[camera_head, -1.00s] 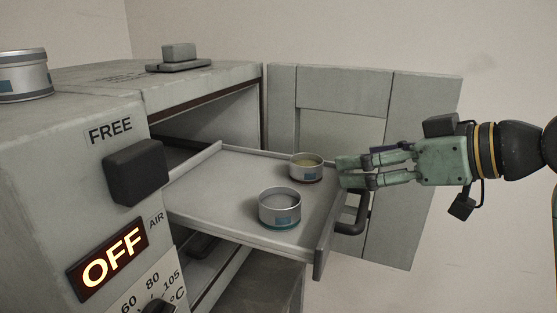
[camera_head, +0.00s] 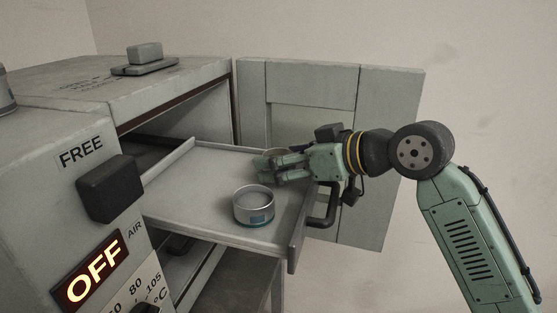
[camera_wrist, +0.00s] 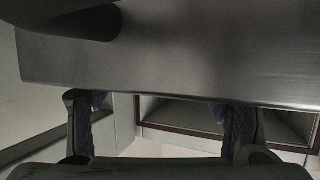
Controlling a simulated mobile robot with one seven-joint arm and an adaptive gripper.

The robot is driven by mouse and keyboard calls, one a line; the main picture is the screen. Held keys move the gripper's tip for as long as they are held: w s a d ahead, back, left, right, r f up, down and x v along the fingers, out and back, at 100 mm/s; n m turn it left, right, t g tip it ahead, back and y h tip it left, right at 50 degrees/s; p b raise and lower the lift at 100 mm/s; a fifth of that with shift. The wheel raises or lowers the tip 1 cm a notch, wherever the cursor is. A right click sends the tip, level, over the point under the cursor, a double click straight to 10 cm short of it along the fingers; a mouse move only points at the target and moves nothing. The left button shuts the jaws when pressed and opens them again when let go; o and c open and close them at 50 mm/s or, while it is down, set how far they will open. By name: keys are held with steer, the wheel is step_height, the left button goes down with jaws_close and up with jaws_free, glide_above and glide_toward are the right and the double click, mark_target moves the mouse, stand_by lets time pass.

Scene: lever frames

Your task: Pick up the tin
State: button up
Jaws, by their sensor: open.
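The tray has a dark handle (camera_head: 325,208) at its right end, just below my wrist. The oven cabinet (camera_head: 185,85) stands open on the left, its door (camera_head: 385,150) swung out behind. In the wrist view a broad grey surface (camera_wrist: 190,60) fills the top.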

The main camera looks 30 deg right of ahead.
steer(key=shift+c, duration=0.4)
steer(key=c, duration=1.2)
